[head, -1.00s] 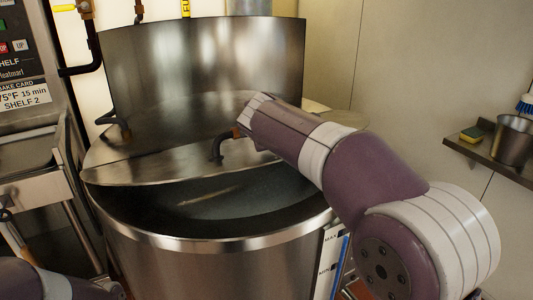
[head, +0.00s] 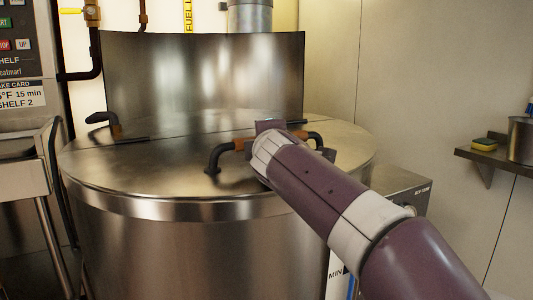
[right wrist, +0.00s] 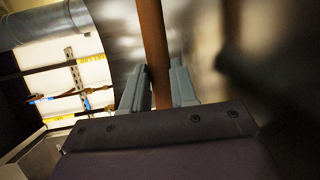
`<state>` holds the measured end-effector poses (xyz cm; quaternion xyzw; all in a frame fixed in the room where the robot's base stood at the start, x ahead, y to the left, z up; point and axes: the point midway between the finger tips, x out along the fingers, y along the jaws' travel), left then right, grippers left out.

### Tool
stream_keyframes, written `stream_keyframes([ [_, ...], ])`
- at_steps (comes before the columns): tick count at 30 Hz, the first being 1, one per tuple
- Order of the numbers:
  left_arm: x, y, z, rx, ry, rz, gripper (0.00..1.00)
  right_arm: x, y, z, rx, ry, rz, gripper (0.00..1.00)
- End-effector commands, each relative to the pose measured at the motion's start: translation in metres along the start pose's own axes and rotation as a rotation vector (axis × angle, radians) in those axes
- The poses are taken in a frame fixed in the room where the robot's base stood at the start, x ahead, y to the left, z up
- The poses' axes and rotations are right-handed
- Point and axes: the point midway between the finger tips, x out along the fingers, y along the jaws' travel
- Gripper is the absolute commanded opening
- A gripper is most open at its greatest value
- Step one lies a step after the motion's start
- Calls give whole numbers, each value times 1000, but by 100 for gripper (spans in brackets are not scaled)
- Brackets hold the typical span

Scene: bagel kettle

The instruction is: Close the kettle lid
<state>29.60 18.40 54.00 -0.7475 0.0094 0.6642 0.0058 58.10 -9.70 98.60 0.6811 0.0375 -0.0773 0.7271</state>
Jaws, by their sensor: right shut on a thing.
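The large steel kettle (head: 180,250) fills the lower middle of the head view. Its lid (head: 140,172) lies flat across the top, its front edge appearing level with the rim, and no opening shows. A dark curved handle (head: 214,160) with a brown grip (head: 240,144) stands on the lid. My right gripper (head: 270,132) is shut on this grip, and my wrist hides part of it. In the right wrist view, the brown grip (right wrist: 153,40) runs between the two fingers (right wrist: 158,88). My left gripper is out of view.
A tall curved steel panel (head: 205,80) stands behind the lid. Another dark handle (head: 103,119) is at the back left. A control panel (head: 20,60) and steel cart (head: 22,180) are at left. A wall shelf (head: 483,157) with a sponge (head: 484,145) is at right.

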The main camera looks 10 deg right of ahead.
Motion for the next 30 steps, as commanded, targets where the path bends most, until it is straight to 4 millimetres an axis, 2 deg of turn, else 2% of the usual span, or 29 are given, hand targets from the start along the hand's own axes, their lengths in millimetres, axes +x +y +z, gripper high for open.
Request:
stream_keyframes([
  [1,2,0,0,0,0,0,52,2,-6,0,-3,-4,-10,0],
  [11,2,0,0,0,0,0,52,3,-9,0,-4,-5,-18,0],
  [12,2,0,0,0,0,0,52,3,-10,0,-4,-5,-19,37],
  [14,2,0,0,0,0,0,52,3,-9,0,-3,-5,-18,53],
  [26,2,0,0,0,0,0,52,1,-6,-1,-2,-2,-10,53],
  [30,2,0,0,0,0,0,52,-10,-5,-1,-2,0,-8,53],
])
